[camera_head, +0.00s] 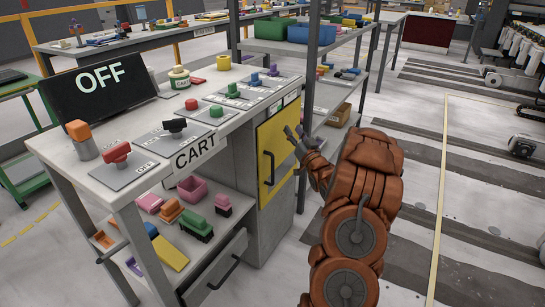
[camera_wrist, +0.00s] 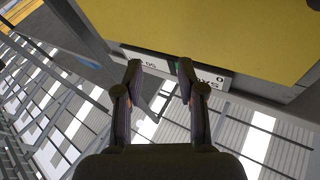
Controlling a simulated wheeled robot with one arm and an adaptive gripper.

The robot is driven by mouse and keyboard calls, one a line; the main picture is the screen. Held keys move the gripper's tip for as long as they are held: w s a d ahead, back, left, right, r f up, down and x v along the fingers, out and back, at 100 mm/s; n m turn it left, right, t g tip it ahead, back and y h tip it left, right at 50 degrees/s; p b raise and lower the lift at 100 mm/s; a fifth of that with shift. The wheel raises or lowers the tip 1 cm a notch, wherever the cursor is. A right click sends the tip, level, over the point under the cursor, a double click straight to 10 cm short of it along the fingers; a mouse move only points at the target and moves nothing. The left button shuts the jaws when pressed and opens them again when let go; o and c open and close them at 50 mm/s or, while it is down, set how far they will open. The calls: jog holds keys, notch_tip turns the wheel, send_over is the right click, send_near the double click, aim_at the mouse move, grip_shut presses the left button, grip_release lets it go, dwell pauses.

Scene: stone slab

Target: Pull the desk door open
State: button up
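The desk's yellow door (camera_head: 277,140) is on the right end of the grey desk (camera_head: 228,128) and looks closed in the head view. Its dark vertical handle (camera_head: 269,169) is near the door's left side. My gripper (camera_head: 294,132) is in front of the door's upper right part, to the right of and above the handle. In the wrist view the yellow door (camera_wrist: 220,30) fills the top. My gripper (camera_wrist: 158,70) has its two fingers apart there with nothing between them. I cannot make out the handle in the wrist view.
A grey drawer with a handle (camera_head: 222,274) is at the desk's lower front. Buttons and an OFF screen (camera_head: 100,80) are on the desktop. Striped floor (camera_head: 480,200) to the right is mostly clear.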

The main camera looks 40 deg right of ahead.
jog(key=s+a+f+n+g+y+p, duration=0.3)
jog(key=s+a+f+n+y, duration=0.4)
jog(key=a+f+y, duration=0.15)
jog(key=shift+w+a+f+b, duration=0.1)
jog(key=shift+w+a+f, duration=0.05)
jog(key=shift+w, duration=1.15)
jog(key=shift+w+a+f+b, duration=0.15)
jog(key=shift+w+f, duration=0.05)
jog(key=shift+w, duration=1.05)
jog(key=shift+w+a+f+b, duration=0.1)
jog(key=shift+w+a+f, duration=0.05)
jog(key=shift+w, duration=1.15)
grip_shut()
